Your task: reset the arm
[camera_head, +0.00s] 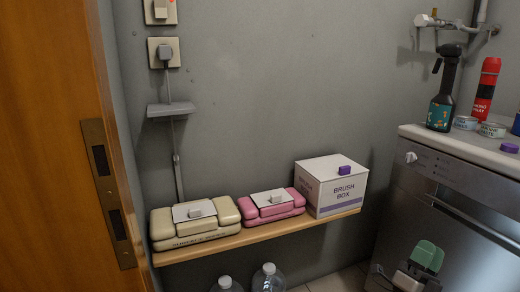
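My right gripper (427,257) shows at the bottom right, in front of the dishwasher's front panel. It has a dark body and green finger pads that overlap from this angle, so I cannot tell whether there is a gap between them. I see no object in it. My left gripper and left arm are out of view.
A wooden shelf (262,234) on the wall holds a beige case (165,226), a pink case (273,212) and a white brush box (336,187). Bottles stand on the dishwasher (460,185) at right. Water bottles (268,279) stand below the shelf. A wooden door (45,150) is at left.

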